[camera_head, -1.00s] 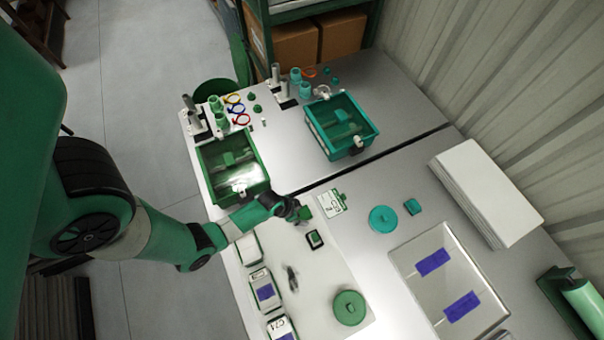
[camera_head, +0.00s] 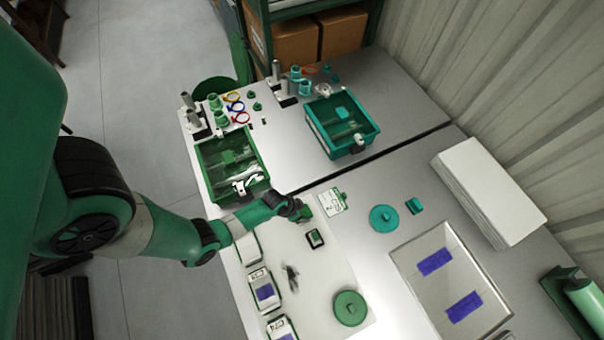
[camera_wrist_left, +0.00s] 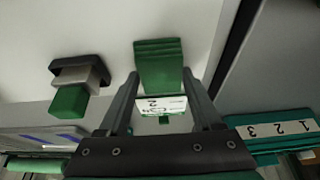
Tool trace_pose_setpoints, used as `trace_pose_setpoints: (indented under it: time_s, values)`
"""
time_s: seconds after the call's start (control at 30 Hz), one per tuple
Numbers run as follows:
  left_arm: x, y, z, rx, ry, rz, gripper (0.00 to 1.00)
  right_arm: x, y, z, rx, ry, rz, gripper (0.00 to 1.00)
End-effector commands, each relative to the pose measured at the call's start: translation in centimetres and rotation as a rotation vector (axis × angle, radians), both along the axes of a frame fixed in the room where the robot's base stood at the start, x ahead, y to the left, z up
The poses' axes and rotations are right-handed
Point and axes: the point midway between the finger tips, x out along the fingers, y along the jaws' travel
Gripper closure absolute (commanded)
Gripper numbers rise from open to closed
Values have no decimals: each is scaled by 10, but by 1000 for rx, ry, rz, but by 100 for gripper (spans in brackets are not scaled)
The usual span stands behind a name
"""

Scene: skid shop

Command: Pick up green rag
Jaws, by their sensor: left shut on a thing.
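The green rag (camera_wrist_left: 158,65) is a folded, layered green bundle between the fingers of my left gripper (camera_wrist_left: 160,85) in the left wrist view. The fingers are shut on its two sides. In the head view my left gripper (camera_head: 302,212) is over the pale mat, near its upper edge. The rag shows there only as a small green patch beside the fingertips. I cannot tell how far it is above the mat. My right gripper is not in view.
A stamp-like block with a green top (camera_wrist_left: 68,100) stands close beside the gripper. A white card (camera_head: 332,201) lies to its right. A green bin (camera_head: 262,150) and a teal bin (camera_head: 372,122) stand beyond. A round green lid (camera_head: 350,308) lies on the mat.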

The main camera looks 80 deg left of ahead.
Motion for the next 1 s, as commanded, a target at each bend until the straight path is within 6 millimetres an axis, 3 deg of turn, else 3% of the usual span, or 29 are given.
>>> trace_pose_setpoints:
  time_s: [0.27,0.4,0.63,0.8,1.0]
  values:
    - [0,0,12,0,-1,0,87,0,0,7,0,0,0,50]
    - [0,0,38,2,-3,-1,87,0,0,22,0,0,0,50]
    - [-39,-38,101,0,1,-6,87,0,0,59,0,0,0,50]
    - [-76,-74,117,0,4,-12,87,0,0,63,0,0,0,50]
    - [-96,-94,128,1,2,-7,87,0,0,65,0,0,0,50]
